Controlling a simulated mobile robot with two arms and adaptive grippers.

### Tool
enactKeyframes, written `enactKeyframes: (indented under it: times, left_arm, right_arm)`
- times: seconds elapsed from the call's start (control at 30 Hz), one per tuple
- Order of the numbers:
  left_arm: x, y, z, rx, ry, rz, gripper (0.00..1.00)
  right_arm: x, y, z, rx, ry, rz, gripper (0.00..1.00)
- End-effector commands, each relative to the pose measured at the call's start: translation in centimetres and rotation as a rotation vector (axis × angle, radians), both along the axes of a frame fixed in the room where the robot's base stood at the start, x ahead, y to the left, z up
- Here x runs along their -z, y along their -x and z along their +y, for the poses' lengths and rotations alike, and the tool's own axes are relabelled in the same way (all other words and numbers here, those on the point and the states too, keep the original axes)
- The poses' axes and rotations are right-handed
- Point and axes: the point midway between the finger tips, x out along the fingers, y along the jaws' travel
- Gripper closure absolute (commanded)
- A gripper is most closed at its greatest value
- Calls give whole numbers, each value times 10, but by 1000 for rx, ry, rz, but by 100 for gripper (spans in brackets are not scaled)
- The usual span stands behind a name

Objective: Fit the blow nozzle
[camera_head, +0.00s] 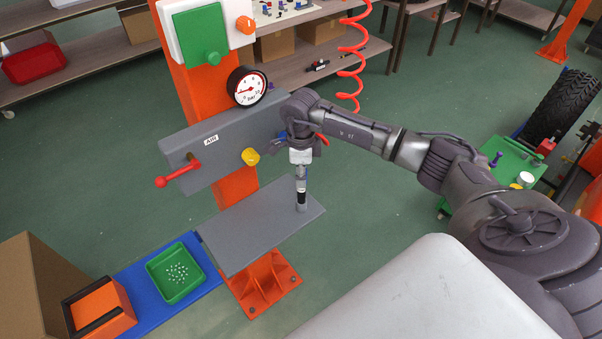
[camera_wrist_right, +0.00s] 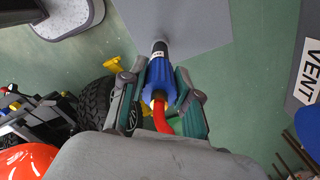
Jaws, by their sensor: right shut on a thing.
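My right gripper (camera_head: 301,168) points down above the grey shelf (camera_head: 240,235) of the orange stand. In the right wrist view it is shut on a blue fitting (camera_wrist_right: 160,82), with one finger on each side. A red hose (camera_wrist_right: 161,118) runs from the fitting's near end. A black cylinder with a white band (camera_wrist_right: 159,52) lies in line with the fitting's far end. In the head view this black piece (camera_head: 301,196) is upright, its grey lower end at the shelf. Whether it is joined to the fitting or touches the shelf, I cannot tell. My left gripper is not in view.
The stand carries a pressure gauge (camera_head: 247,87), a red lever (camera_head: 176,173) and a yellow knob (camera_head: 250,156). A green tray of small parts (camera_head: 176,272) lies on a blue mat at left. A red coiled hose (camera_head: 352,50) hangs behind. The shelf's left part is bare.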

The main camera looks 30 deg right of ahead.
Motion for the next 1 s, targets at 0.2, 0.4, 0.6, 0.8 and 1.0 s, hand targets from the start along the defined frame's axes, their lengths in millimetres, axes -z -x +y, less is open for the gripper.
enactKeyframes:
  times: [0.2,0.4,0.6,0.8,1.0]
  left_arm:
    - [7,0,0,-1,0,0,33]
    - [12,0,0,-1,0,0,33]
    - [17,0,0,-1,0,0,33]
    - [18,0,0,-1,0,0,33]
    - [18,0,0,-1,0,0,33]
  right_arm:
    - [7,0,0,1,0,-1,100]
    - [13,0,0,1,0,-1,100]
    - [19,0,0,1,0,-1,100]
    - [20,0,0,1,0,-1,100]
    - [20,0,0,0,0,0,100]
